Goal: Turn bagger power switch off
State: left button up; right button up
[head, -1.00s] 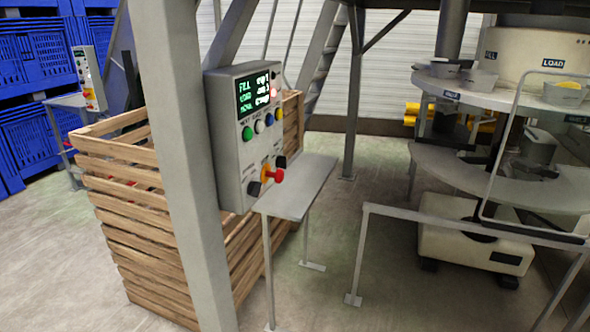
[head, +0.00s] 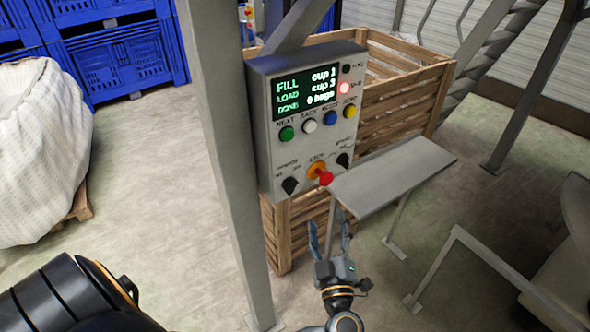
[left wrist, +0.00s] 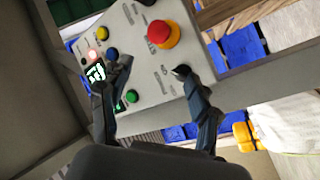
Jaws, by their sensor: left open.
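The grey control box (head: 262,135) is fixed beside a grey post. Two black rotary knobs sit low on its face, a left knob (head: 290,185) and a right knob (head: 343,160), with a red stop button (head: 325,178) between them. Their labels are too small to read surely. My left gripper (head: 330,228) is open and empty, below the box in the head view. In the left wrist view my gripper (left wrist: 152,68) faces the panel at a tilt, one fingertip near the left knob (left wrist: 180,71); contact cannot be told. My right gripper is not in view.
A grey shelf (head: 392,172) juts out right of the box. The grey post (head: 225,150) stands at its left, and a wooden crate (head: 405,90) behind it. A white sack (head: 40,150) stands at far left. The floor between sack and post is clear.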

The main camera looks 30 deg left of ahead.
pick_arm(q)
jog(key=s+a+r+n+g+p, duration=0.1)
jog(key=s+r+n+g+p, duration=0.25)
jog(key=s+r+g, duration=0.2)
jog(key=h+p, duration=0.1)
jog(key=p, duration=0.2)
send_near(292, 188)
jog(key=shift+n+g, duration=0.25)
jog(key=shift+g, duration=0.1)
jog(key=x, duration=0.7)
jog(key=shift+w+r, duration=0.15)
jog(key=shift+r, duration=0.15)
jog(key=shift+w+a+f, duration=0.25)
jog(key=shift+w+a, duration=0.05)
jog(key=shift+a, duration=0.1)
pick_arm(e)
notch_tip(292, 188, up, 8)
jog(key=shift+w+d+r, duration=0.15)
pick_arm(q)
jog(key=shift+c, duration=0.9)
jog(key=c, duration=1)
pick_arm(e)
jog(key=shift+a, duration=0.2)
